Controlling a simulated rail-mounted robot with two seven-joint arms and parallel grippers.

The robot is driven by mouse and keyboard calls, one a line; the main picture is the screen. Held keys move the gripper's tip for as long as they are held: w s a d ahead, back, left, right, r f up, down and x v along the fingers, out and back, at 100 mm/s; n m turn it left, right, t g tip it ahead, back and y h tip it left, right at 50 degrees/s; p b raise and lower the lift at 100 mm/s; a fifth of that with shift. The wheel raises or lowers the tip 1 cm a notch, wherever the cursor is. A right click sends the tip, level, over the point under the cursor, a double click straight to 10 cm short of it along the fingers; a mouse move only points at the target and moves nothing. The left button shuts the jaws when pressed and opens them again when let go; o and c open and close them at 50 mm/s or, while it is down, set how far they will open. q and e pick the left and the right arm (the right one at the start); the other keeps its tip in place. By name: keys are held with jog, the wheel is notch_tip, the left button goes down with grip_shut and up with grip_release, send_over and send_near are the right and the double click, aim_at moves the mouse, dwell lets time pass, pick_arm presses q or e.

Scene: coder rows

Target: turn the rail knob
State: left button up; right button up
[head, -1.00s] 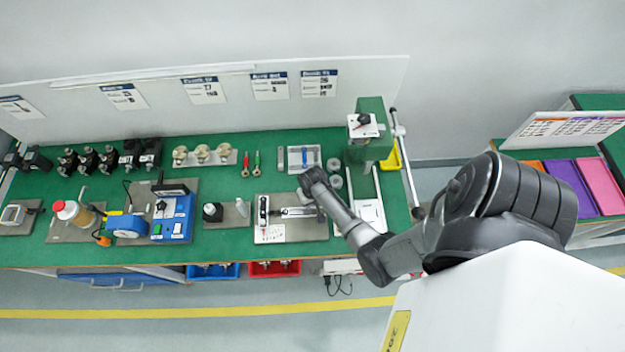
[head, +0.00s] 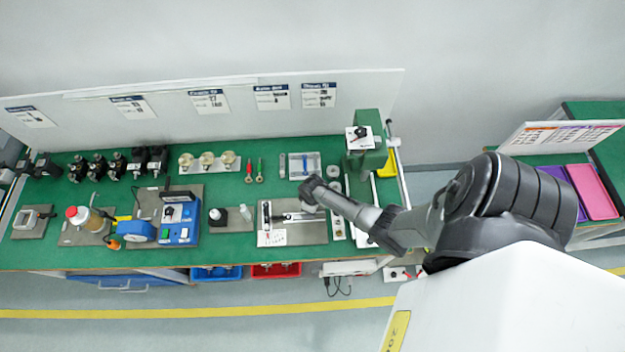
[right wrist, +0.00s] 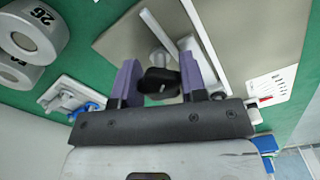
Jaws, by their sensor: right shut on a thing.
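The rail knob (right wrist: 158,82) is a small black knob on a clear or whitish stem, seen in the right wrist view. It stands beside a pale metal rail (right wrist: 182,60) on a grey plate (right wrist: 110,42). My right gripper (right wrist: 157,78) has its two purple fingers on either side of the knob and is shut on it. In the head view the rail fixture's plate (head: 318,234) lies near the bench's front edge. My right wrist (head: 312,188) is over its right end and hides the knob and fingertips there. My left gripper is not in view.
Grey rolls (right wrist: 30,40) lie close to my right gripper. A green block (head: 368,155) stands at the right end, and a white board rises behind.

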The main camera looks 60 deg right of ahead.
jog(key=n, duration=0.4)
jog(key=shift+p, duration=0.4)
jog(key=shift+n, duration=1.8)
jog(key=o, duration=0.9)
jog(key=shift+o, duration=0.2)
jog(key=shift+r, duration=0.1)
